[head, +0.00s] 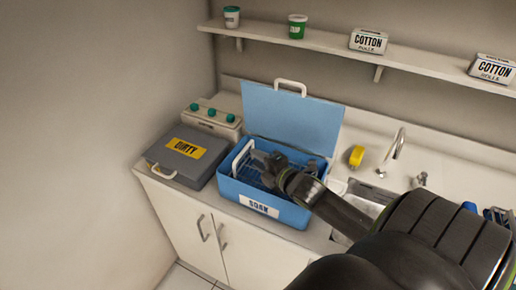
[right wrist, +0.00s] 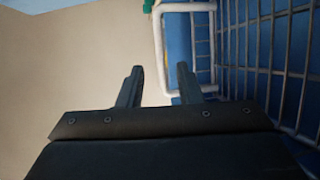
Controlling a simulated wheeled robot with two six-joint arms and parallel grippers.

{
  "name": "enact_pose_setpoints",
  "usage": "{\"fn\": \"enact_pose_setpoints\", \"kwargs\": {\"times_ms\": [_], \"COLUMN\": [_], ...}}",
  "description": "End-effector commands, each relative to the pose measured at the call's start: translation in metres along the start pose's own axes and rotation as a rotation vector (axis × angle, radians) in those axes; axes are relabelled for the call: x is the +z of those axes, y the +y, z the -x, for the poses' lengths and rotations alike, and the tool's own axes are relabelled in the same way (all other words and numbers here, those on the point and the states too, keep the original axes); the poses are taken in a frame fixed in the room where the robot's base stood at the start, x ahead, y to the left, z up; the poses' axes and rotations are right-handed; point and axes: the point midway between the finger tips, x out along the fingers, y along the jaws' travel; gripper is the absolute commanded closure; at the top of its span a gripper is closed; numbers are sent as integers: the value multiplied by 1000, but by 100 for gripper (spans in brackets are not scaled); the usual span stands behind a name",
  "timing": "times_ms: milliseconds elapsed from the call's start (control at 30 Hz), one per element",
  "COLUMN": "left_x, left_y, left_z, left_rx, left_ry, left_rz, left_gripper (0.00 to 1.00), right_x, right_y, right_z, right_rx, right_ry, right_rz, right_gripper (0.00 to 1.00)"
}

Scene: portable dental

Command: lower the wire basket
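The wire basket (head: 246,172) sits inside the blue tub labelled SOAK (head: 262,207), whose lid stands open behind it. The basket's white handle (head: 240,157) stands up at the tub's left side. My right gripper (head: 264,160) is over the tub, close to the handle. In the right wrist view my right gripper (right wrist: 157,83) has its fingers apart, with the white handle (right wrist: 158,45) just beyond the fingertips and the wire bars (right wrist: 265,50) to the right. My left gripper is not in view.
A grey case labelled DIRTY (head: 187,152) stands left of the tub, with a white box with green knobs (head: 213,118) behind it. A yellow item (head: 356,156) and a tap (head: 397,145) are to the right. A shelf (head: 340,47) runs above.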

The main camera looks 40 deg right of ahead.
Motion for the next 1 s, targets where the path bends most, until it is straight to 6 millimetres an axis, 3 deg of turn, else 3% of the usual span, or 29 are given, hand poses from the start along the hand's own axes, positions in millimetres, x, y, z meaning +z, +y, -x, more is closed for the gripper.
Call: {"fn": "enact_pose_setpoints", "kwargs": {"times_ms": [267,600,1000], "left_x": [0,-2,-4], "left_y": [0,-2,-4], "left_z": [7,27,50], "left_rx": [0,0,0], "left_ry": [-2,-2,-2], "left_rz": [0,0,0], "left_gripper": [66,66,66], "right_x": [6,20,21], "right_y": [8,28,64], "right_z": [-10,-40,-53], "right_rx": [-48,-246,-449], "right_ry": [-21,-155,-438], "right_rz": [-150,-768,-1463], "right_gripper": [68,68,68]}}
